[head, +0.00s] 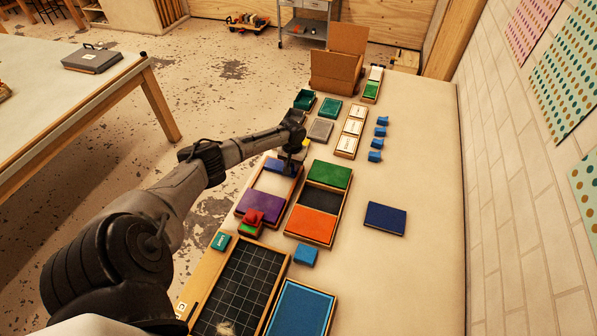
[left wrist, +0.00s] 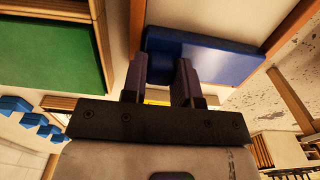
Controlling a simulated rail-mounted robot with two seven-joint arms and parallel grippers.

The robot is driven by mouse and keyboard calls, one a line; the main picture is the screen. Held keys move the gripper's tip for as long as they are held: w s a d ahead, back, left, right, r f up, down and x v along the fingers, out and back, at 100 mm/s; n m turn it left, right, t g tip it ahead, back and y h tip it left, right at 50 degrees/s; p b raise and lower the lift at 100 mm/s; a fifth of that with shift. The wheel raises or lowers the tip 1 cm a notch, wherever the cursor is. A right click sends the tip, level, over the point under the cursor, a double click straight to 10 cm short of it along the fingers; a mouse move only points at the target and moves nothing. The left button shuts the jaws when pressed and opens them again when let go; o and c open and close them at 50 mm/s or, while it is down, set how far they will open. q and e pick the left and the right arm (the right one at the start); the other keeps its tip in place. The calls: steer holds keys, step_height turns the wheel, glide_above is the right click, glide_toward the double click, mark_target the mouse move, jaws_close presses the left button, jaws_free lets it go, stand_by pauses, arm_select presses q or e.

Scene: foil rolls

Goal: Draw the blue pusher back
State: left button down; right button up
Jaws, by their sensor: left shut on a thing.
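The blue pusher (head: 274,165) is at the far end of a shallow wooden tray (head: 283,196). A purple panel (head: 260,206) fills the tray's near end, with bare pale floor between the two. In the left wrist view the pusher (left wrist: 215,58) is a flat blue block with a rounded blue knob (left wrist: 160,66). My left gripper (head: 290,158) comes down over the pusher. Its two fingers (left wrist: 160,80) are on either side of the knob, shut on it. The gripper hides part of the pusher in the head view. My right gripper is not in view.
A second tray with green (head: 329,175), black and orange (head: 311,225) panels stands close on the right. A red and green block (head: 252,222) is at the purple end. Several small blue blocks and a dark blue pad (head: 385,218) lie further right. The table's right side is clear.

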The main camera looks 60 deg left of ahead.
arm_select(q)
steer(key=shift+f, duration=0.1)
steer(key=c, duration=1.3)
jaws_free()
steer(key=shift+a, duration=0.1)
steer(key=o, duration=0.4)
steer(key=shift+w, duration=0.15)
steer(key=shift+r+p, duration=0.6)
steer(key=shift+r, duration=6.4)
